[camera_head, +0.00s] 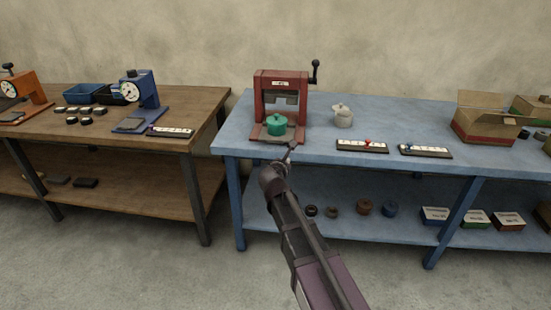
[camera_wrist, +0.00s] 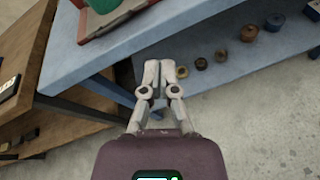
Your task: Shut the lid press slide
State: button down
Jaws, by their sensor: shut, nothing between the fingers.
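The red lid press (camera_head: 282,92) stands at the left end of the blue table, with a black crank knob at its upper right. A green lidded pot (camera_head: 277,123) sits at its base, on or in front of a light slide plate (camera_head: 262,135). My gripper (camera_head: 290,148) is just in front of the press at the table's front edge, its fingers together and empty. In the wrist view my gripper (camera_wrist: 166,66) is over the table's edge. The press base (camera_wrist: 108,18) and part of the green pot (camera_wrist: 96,5) show at the top left.
A cream lidded pot (camera_head: 342,116) stands right of the press. Two label strips, one with a red knob (camera_head: 362,146), lie near the front edge. Cardboard boxes (camera_head: 490,117) stand at the right. A wooden table (camera_head: 110,155) is at the left, across a gap.

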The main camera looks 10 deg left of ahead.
jog(key=w+a+f+n+t+y+b, duration=0.1)
jog(key=a+n+y+b, duration=0.1)
jog(key=a+n, duration=0.3)
jog(key=shift+a+t, duration=0.3)
jog(key=shift+a, duration=0.4)
jog(key=shift+w, duration=0.25)
jog(key=b, duration=0.3)
send_near(276, 133)
jog(key=shift+w+d+f, duration=0.1)
jog(key=shift+w+f, duration=0.1)
jog(key=shift+f, duration=0.4)
jog(key=shift+w+d+f, duration=0.1)
jog(key=shift+w+f, duration=0.05)
jog(key=shift+f, duration=0.45)
jog(key=shift+w, duration=0.1)
jog(key=w, duration=1.1)
jog(key=shift+w+d, duration=0.15)
jog(key=shift+w, duration=0.05)
jog(key=shift+s, duration=0.1)
